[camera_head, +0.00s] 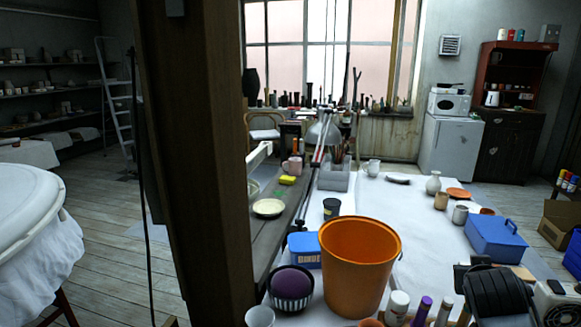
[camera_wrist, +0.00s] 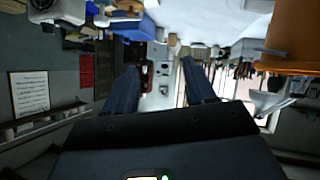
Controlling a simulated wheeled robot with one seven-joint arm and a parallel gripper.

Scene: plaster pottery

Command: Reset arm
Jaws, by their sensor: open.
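My gripper (camera_wrist: 160,66) shows in the wrist view with its two dark fingers apart and nothing between them. That view is upside down. The fingers point toward the far side of the room and are clear of the things on the table. The orange bucket (camera_head: 355,270) stands on the white-covered table in the head view. It also fills the upper right of the wrist view (camera_wrist: 292,38), beside the gripper. I cannot make out the gripper's fingers in the head view.
A thick wooden post (camera_head: 205,160) stands left of the table. A purple ball sits in a striped bowl (camera_head: 292,300) by a blue tub (camera_head: 305,250). A blue box (camera_head: 495,240), cups and a vase (camera_head: 433,183) stand at right. The table's middle has free room.

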